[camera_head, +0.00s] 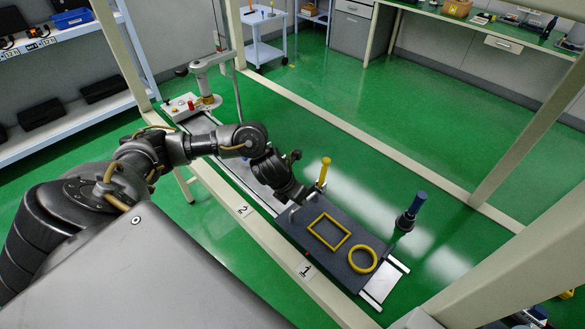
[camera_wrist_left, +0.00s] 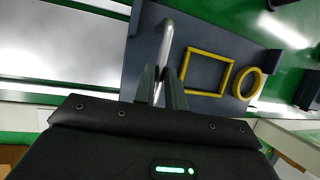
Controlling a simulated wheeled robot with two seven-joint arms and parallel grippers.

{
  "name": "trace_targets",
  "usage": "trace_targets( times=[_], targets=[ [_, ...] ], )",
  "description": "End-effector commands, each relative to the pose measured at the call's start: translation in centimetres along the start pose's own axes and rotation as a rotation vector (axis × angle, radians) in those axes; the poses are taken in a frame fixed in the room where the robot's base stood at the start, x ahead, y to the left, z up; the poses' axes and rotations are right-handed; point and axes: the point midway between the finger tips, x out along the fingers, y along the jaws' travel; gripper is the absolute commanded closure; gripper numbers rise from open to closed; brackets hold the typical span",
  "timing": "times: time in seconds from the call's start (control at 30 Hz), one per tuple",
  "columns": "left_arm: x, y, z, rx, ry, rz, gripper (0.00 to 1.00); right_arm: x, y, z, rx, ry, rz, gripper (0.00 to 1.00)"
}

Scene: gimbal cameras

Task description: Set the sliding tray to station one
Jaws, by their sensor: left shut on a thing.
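The sliding tray (camera_head: 325,225) is a dark grey-blue plate on a pale metal rail (camera_head: 384,283). It lies beside the label "1" (camera_head: 305,271), and some bare rail shows past its near right end. The label "2" (camera_head: 242,211) is farther up the beam. My left gripper (camera_head: 299,198) is at the tray's far left end. In the left wrist view my left gripper (camera_wrist_left: 161,88) is shut on a silver bar handle (camera_wrist_left: 166,45) of the tray. My right gripper is not in view.
A yellow square frame (camera_head: 312,226) and a yellow ring (camera_head: 349,262) lie on the tray. A yellow-handled post (camera_head: 324,172) and a blue-handled post (camera_head: 411,211) stand beside it. Pale beams frame the rail. A lever device (camera_head: 207,82) stands at the rail's far end.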

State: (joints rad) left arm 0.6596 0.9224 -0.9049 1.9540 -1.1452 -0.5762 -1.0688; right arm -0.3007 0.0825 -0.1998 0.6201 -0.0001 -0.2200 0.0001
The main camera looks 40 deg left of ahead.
Motion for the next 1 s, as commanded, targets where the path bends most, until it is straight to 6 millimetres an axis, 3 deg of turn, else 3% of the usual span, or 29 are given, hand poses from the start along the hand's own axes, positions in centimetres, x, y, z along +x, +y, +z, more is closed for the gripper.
trace_targets(
  times=[0.23, 0.67, 0.7, 0.87, 1.0],
  targets=[
    [0.1, -2.3, -0.6, -0.011, -0.001, 0.004, 1.00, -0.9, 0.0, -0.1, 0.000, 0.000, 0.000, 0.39],
    [0.4, -3.0, -0.7, -0.011, 0.000, 0.000, 1.00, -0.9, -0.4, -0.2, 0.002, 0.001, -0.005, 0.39],
    [0.4, -3.0, -0.7, -0.011, 0.000, -0.001, 0.86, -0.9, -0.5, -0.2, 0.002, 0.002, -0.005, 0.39],
    [0.4, -2.9, -0.7, -0.011, 0.000, 0.001, 0.66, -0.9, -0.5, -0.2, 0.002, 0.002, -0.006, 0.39],
    [0.4, -2.8, -0.7, -0.013, -0.001, 0.004, 0.66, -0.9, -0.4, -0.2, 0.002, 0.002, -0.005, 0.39]
  ],
)
